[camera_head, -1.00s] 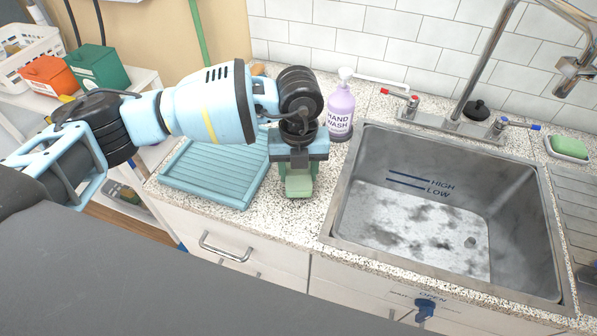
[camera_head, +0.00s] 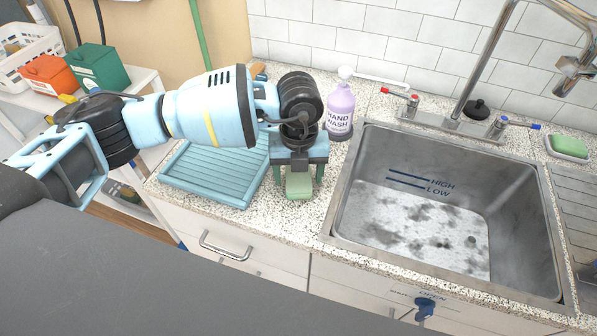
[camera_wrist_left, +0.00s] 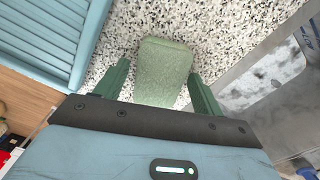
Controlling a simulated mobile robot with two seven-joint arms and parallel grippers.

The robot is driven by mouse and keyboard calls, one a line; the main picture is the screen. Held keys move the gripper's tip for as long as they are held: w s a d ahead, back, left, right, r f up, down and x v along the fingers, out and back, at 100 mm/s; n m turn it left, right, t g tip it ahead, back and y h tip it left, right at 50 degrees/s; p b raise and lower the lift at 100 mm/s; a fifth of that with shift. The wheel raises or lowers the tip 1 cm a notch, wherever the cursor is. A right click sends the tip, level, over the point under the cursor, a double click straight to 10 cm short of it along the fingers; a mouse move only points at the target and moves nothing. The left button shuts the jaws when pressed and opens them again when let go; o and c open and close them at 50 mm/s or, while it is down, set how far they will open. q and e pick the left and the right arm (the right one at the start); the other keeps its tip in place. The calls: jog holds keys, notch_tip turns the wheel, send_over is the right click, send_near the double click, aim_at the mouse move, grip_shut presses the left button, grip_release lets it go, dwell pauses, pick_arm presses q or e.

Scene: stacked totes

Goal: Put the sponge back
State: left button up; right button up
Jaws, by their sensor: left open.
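A pale green sponge (camera_head: 299,186) lies on the speckled counter between the blue drying tray and the sink. It also shows in the left wrist view (camera_wrist_left: 163,72). My left gripper (camera_head: 300,178) is directly above it, pointing down, with one green finger on each side of the sponge. In the left wrist view, the gripper (camera_wrist_left: 160,80) is open with a gap between each finger and the sponge. Part of the sponge is hidden behind the gripper body. My right gripper is not in view.
The blue ribbed tray (camera_head: 215,195) is left of the sponge and the grey sink (camera_head: 345,215) is right. A purple hand wash bottle (camera_head: 340,108) stands just behind the gripper. A green block (camera_head: 568,146) sits in a dish at far right.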

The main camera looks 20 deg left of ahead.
aim_at(299, 175)
pick_arm(q)
notch_tip(299, 175, up, 12)
jog(key=shift+p, duration=0.3)
